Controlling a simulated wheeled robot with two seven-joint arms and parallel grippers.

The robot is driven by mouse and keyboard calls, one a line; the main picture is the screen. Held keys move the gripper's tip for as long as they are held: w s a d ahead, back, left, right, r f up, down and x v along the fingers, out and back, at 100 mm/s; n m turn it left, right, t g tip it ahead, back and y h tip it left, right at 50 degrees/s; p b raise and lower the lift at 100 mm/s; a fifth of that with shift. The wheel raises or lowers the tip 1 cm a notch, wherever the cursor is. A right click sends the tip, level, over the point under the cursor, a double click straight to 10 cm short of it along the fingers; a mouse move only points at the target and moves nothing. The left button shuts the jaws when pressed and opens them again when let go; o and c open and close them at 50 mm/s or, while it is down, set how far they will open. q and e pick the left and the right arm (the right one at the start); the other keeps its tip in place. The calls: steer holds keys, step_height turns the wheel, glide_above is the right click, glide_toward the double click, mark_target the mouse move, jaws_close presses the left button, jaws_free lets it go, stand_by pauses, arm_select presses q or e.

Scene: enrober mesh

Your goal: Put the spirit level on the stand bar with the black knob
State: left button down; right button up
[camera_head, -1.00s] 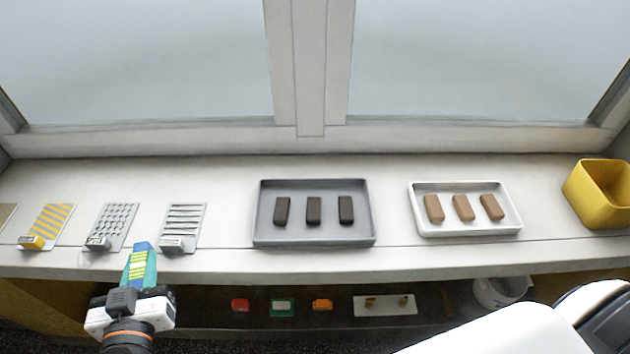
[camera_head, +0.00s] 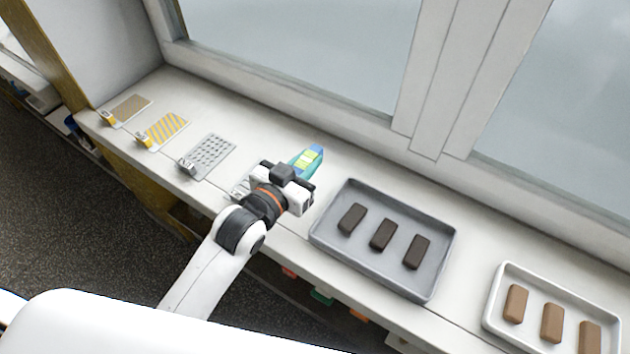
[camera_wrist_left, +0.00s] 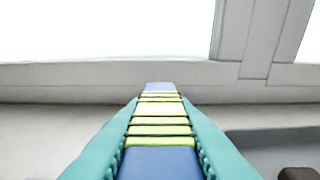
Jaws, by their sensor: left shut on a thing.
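My left gripper (camera_head: 305,166) is shut on a blue bar with lime-yellow bands (camera_head: 313,153), which I take to be the spirit level. In the left wrist view the same bar (camera_wrist_left: 160,130) lies between the teal fingers and points straight away from the camera, toward the window wall. In the head view the gripper is over the sill, just left of the grey tray. The fingers partly cover the bar. I cannot make out a stand bar with a black knob in either view. My right gripper is not in view.
Flat patterned plates with small blocks lie along the sill: tan (camera_head: 131,106), yellow-striped (camera_head: 168,127), dotted grey (camera_head: 212,153). A further one is mostly hidden by my gripper. A grey tray (camera_head: 443,262) holds dark bars; a white tray (camera_head: 492,318) holds brown bars. The window wall rises behind.

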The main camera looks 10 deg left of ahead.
arm_select(q)
steer(key=shift+d+f, duration=0.1)
steer(key=shift+f, duration=2.65)
steer(key=shift+f, duration=0.2)
steer(key=c, duration=1.2)
jaws_free()
steer(key=shift+c, duration=0.2)
